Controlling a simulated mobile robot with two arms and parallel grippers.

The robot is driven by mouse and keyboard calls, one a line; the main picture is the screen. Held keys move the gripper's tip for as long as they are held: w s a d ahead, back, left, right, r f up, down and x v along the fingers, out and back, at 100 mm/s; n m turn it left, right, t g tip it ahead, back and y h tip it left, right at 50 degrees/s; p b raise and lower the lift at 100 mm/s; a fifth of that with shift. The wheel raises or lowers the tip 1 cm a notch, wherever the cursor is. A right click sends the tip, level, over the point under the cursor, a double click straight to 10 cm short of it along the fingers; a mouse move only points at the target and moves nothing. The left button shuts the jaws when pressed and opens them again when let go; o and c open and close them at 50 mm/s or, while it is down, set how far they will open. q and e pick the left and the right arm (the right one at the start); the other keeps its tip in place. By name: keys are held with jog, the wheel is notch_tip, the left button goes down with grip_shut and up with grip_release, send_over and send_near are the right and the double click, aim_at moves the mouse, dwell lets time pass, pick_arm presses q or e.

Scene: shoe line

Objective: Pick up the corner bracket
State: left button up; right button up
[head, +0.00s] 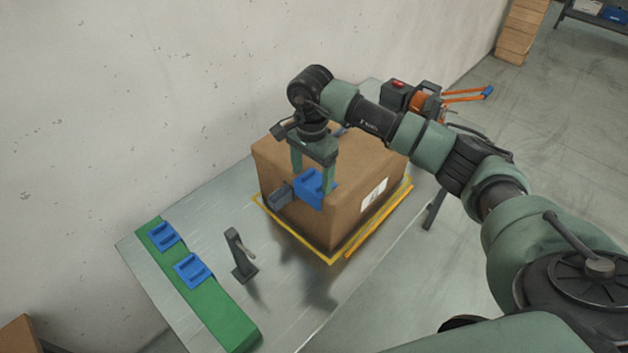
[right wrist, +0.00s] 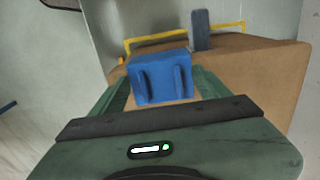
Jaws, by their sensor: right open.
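A blue corner bracket (head: 314,190) shows at the near top corner of the cardboard box (head: 365,208). I cannot tell whether it touches the box. My right gripper (head: 312,172) points down over this bracket, its jaws open. In the right wrist view the bracket (right wrist: 162,80), with two raised ribs, lies between the green fingers of my right gripper (right wrist: 161,90). A visible gap to a firm grip cannot be judged. Two more blue brackets (head: 163,237) (head: 192,270) lie on a green strip at the left. My left gripper is not in view.
The box stands inside a yellow outline (head: 291,232) on a grey table (head: 185,217). A dark upright stand (head: 241,258) is left of the box, and a dark grey block (head: 281,196) beside the bracket. An orange-handled tool (head: 425,103) is behind my arm. A wall rises behind.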

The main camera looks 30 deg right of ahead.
jog(key=c, duration=1.5)
